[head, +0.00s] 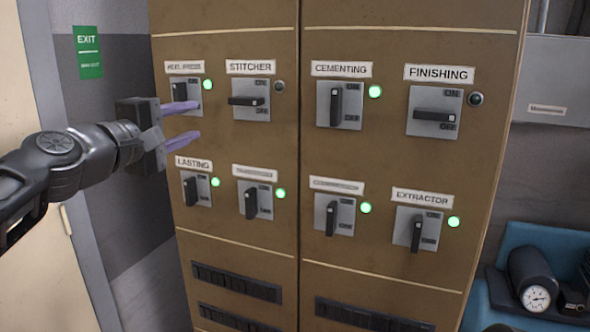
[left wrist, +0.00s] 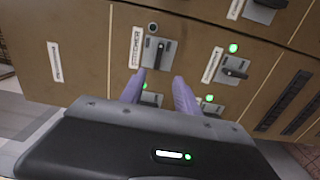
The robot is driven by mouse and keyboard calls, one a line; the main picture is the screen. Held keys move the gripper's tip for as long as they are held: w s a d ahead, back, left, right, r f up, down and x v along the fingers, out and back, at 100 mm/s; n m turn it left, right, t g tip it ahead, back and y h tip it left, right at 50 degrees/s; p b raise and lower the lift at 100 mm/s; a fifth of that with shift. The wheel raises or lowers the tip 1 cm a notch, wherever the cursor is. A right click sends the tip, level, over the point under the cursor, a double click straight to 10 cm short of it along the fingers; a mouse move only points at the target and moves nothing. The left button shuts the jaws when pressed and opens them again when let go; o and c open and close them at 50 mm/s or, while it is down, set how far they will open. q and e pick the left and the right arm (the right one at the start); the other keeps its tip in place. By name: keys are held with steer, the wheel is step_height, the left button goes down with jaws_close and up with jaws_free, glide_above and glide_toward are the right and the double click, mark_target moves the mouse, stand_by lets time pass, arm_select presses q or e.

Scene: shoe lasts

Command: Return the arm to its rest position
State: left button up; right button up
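My left arm comes in from the left in the head view. Its gripper (head: 190,120) is open and empty, with two purple fingers apart in front of the heel switch (head: 179,90) at the cabinet's upper left. It hides part of that switch's plate; whether a finger touches it I cannot tell. In the left wrist view the gripper's fingers (left wrist: 157,88) are also apart, with the stitcher switch (left wrist: 157,52) beyond them. The stitcher switch (head: 247,101) has its handle level and its lamp dark. My right gripper is not in view.
The brown cabinet (head: 235,150) fills the middle. The cementing switch (head: 340,104) is upright with a green lamp; the finishing switch (head: 434,115) is level with a dark lamp. Lower-row lamps glow green. A blue bench (head: 535,235) with a gauge (head: 536,298) stands at right.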

arm_select(q)
steer(key=w+f+m+g+y, duration=0.1)
steer(key=w+f+m+y, duration=0.15)
steer(key=f, duration=0.75)
steer(key=w+f+m+g+y, duration=0.1)
steer(key=w+f+m, duration=0.15)
steer(key=f, duration=0.85)
steer(key=s+d+f+m+g, duration=0.1)
steer(key=s+d+f+g, duration=0.1)
steer(key=f, duration=1.1)
steer(key=s+d+f+m+g, duration=0.1)
steer(key=d+f+m+g, duration=0.1)
steer(key=f, duration=1.1)
steer(key=s+d+f+m+g, duration=0.2)
steer(key=s+f+g, duration=0.1)
steer(key=s+f, duration=0.65)
steer(key=s+d+f+m+g, duration=0.1)
steer(key=s+d+f+g, duration=0.15)
steer(key=s+f, duration=0.7)
steer(key=s+d+f+g, duration=0.1)
steer(key=s+f+g, duration=0.1)
steer(key=s+f, duration=0.4)
steer(key=s+d+f+g, duration=0.2)
steer(key=s+f, duration=0.4)
steer(key=s, duration=0.4)
steer(key=shift+s+d+f+m+h, duration=0.15)
steer(key=shift+s+f+m+h, duration=0.15)
steer(key=shift+s+h, duration=0.15)
steer(key=shift+w, duration=0.1)
